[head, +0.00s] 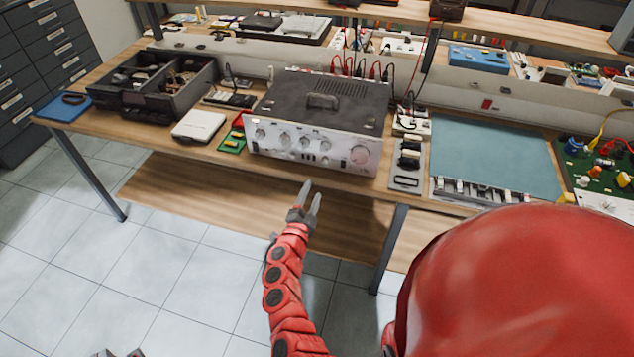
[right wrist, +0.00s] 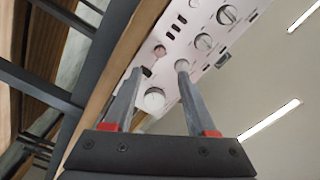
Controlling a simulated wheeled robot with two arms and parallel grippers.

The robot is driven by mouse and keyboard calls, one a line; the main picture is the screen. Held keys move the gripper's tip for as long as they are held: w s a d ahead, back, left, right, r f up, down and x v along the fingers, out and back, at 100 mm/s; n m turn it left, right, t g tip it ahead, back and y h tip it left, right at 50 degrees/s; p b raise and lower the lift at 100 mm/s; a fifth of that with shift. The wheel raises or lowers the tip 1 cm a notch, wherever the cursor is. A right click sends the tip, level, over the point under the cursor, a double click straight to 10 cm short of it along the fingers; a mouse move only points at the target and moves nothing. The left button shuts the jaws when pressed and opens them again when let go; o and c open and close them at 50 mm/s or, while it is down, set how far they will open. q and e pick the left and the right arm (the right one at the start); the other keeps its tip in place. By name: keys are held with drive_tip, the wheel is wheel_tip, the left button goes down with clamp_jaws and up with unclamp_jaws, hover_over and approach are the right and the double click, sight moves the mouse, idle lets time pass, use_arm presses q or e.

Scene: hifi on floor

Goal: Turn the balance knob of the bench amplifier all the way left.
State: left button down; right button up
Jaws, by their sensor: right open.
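The bench amplifier (head: 318,112) is a dark-topped box with a silver front panel, standing near the bench's front edge. The labels are too small to read, so I cannot tell which is the balance knob. My right gripper (head: 311,187) is open and empty, in front of and below the panel.
The wooden bench's front edge (head: 225,157) runs just below the panel. A green board (head: 233,141) and white box (head: 199,125) lie left of the amplifier. A metal plate with dark parts (head: 407,180) lies right. Grey tips, apparently my left gripper's, barely show at bottom left.

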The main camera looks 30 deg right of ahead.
drive_tip(key=v, duration=0.6)
drive_tip(key=shift+b, duration=0.45)
drive_tip(key=shift+s+a, duration=0.1)
